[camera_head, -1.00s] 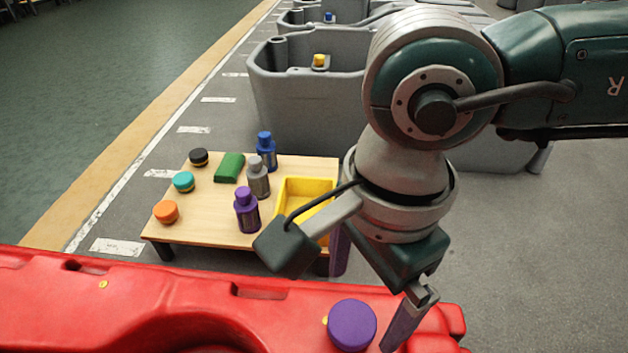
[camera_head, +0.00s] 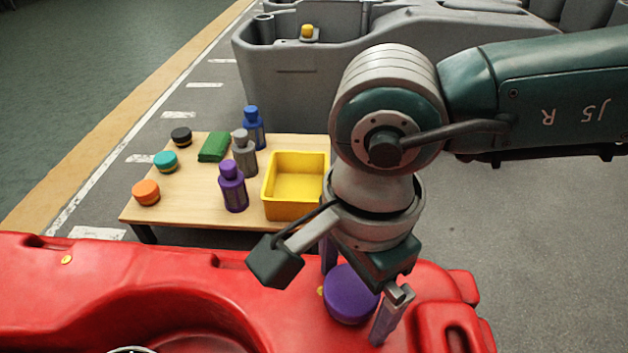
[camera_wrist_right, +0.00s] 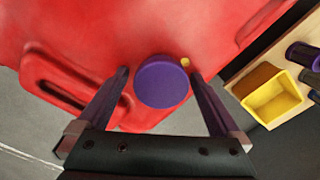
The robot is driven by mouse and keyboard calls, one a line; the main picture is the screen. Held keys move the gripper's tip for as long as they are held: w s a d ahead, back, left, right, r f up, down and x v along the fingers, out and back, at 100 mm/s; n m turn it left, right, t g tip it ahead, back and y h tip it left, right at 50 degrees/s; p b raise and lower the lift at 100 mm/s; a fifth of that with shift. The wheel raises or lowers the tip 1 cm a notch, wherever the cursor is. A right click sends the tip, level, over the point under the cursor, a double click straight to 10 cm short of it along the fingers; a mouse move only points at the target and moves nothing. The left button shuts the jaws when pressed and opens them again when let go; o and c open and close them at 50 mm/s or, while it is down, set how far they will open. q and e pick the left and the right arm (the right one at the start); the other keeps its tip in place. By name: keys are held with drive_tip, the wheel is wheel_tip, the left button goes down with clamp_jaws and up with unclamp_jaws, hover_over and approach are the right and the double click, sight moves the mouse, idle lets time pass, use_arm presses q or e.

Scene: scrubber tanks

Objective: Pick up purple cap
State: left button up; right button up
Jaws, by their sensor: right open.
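The purple cap (camera_head: 350,294) is a round disc on the red scrubber tank (camera_head: 150,290), near its right end. In the right wrist view the purple cap (camera_wrist_right: 162,82) lies between the fingertips of my open right gripper (camera_wrist_right: 160,78), with a gap on each side. In the head view my right gripper (camera_head: 358,295) points down over the cap, one finger on its far left side and one on its right. The left finger is partly hidden behind the cap and wrist. My left gripper is not in view.
A grey tank (camera_head: 290,85) stands beyond. Floor on the right is clear.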

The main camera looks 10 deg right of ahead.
drive_tip(key=shift+r, duration=0.1)
drive_tip(key=shift+c, duration=0.2)
drive_tip(key=c, duration=1.2)
drive_tip(key=shift+c, duration=0.2)
